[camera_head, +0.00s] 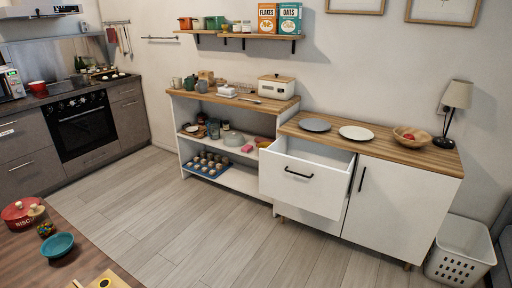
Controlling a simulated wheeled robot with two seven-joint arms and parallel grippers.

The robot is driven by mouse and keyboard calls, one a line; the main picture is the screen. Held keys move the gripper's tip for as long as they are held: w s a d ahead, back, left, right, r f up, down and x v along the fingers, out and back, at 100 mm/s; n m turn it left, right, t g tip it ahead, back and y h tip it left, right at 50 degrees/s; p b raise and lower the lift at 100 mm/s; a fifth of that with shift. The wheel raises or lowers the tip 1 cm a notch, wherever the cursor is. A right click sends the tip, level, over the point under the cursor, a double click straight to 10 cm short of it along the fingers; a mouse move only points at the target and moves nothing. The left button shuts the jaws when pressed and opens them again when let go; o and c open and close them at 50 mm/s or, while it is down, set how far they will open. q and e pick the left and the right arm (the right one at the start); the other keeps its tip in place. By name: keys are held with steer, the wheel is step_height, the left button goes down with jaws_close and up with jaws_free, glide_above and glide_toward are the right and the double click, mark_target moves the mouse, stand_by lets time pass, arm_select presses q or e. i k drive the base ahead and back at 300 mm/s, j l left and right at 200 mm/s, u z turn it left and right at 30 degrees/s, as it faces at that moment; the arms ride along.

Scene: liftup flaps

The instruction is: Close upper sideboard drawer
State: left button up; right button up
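The upper sideboard drawer (299,188) is pulled out of the white sideboard (402,205). Its white front has a black bar handle (299,173), and the inside that shows looks empty. The sideboard has a wooden top and stands right of centre against the back wall. A door with an upright black handle (362,179) is shut beside the drawer. Neither of my grippers is in view.
Plates (356,133), a fruit bowl (409,137) and a lamp (455,108) stand on the sideboard. An open shelf unit (224,144) adjoins it at left. A white basket (460,250) stands at right. A table (85,257) fills the lower left. Floor before the drawer is clear.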

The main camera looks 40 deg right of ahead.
mark_target(317, 178)
steer(key=z, duration=1.65)
steer(key=i+l, duration=0.15)
steer(key=i, duration=0.2)
steer(key=i+l, duration=0.1)
steer(key=i, duration=0.3)
steer(key=i+l, duration=0.15)
steer(key=i, duration=0.2)
steer(key=u, duration=0.05)
